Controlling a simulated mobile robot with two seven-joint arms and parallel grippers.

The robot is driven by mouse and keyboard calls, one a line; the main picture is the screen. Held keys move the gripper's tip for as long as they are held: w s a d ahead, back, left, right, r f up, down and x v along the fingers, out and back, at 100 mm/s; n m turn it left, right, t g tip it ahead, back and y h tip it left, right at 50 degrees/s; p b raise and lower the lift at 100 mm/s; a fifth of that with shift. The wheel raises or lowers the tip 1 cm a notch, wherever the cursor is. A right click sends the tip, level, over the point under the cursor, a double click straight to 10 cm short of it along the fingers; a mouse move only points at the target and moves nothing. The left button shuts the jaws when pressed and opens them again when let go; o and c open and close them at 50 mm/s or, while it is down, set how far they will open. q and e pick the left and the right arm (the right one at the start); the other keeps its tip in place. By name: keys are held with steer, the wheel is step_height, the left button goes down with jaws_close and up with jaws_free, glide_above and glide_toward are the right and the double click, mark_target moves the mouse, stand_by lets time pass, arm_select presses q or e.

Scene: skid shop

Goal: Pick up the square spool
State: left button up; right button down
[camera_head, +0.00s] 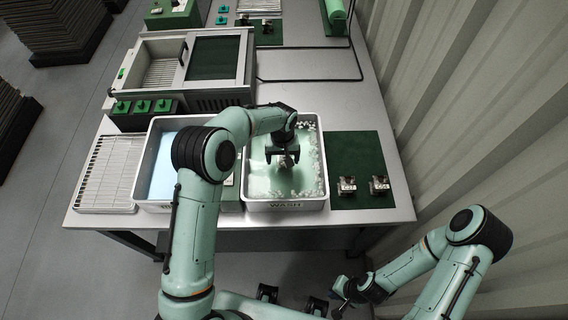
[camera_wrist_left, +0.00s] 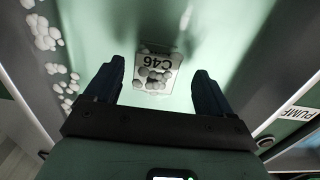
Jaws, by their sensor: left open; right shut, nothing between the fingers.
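My left gripper (camera_head: 283,155) is open above the tray's liquid and mostly hides the piece in the head view. I cannot tell the height gap between them. My right gripper (camera_head: 341,303) is shut and empty, low in front of the table.
Two small metal pieces, a left one (camera_head: 347,186) and a right one (camera_head: 380,185), sit on a green mat (camera_head: 357,150) right of the wash tray. A blue-liquid tray (camera_head: 165,165) and a wire rack (camera_head: 108,178) are to the left. A corrugated wall (camera_head: 470,90) bounds the right.

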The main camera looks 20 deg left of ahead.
arm_select(q)
steer(key=f, duration=0.5)
steer(key=shift+w+d, duration=0.2)
steer(key=c, duration=1.2)
steer(key=shift+r, duration=0.1)
arm_select(e)
steer(key=shift+w+r, duration=0.3)
steer(key=shift+r, duration=0.05)
arm_select(q)
step_height(320, 180, up, 20)
steer(key=p, duration=0.1)
arm_select(e)
steer(key=shift+w+r, duration=0.35)
steer(key=shift+r, duration=0.1)
arm_select(q)
steer(key=o, duration=0.3)
